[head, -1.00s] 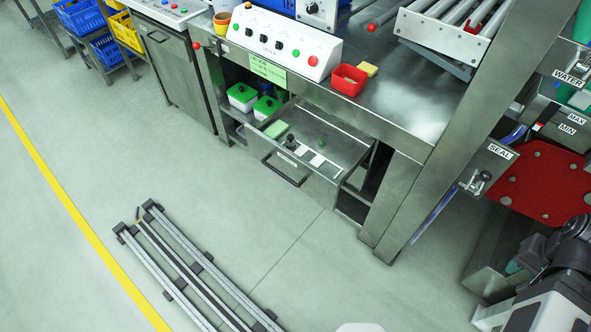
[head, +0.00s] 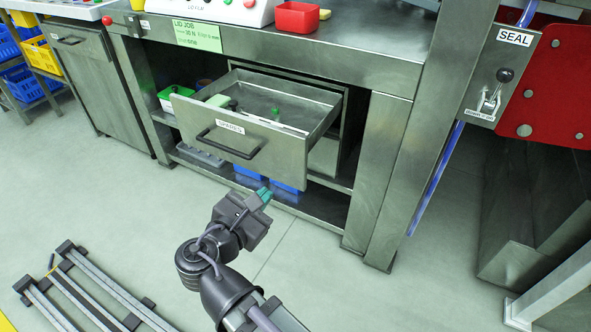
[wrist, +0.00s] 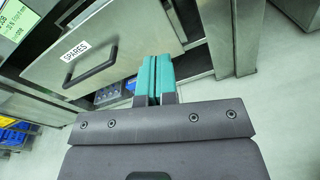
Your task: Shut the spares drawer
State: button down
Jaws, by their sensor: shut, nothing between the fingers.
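The spares drawer (head: 240,137) is a steel drawer under the bench, pulled out, with a dark bar handle and a "SPARES" label on its front. It holds a pale green block (head: 219,101) and a few small parts. My gripper (head: 264,193) is in front of and below the drawer's right part in the head view, with its teal fingers together and empty. In the wrist view the shut fingers (wrist: 155,78) point toward the drawer front (wrist: 110,45), to the right of the handle (wrist: 91,70). I cannot tell the exact gap; no contact shows.
A lower shelf (head: 325,205) with blue bins (head: 285,187) lies under the drawer. A bench leg (head: 375,170) stands to the right. A rail frame (head: 85,295) lies on the floor at lower left. The floor before the drawer is otherwise clear.

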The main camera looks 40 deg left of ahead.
jog(key=r+n, duration=0.2)
jog(key=n, duration=0.2)
send_near(301, 143)
jog(key=shift+t, duration=0.4)
jog(key=w, duration=0.5)
jog(key=w+f, duration=0.1)
jog(key=w, duration=0.1)
jog(key=shift+w+a, duration=0.25)
jog(key=shift+a, duration=0.1)
jog(key=shift+w, duration=0.1)
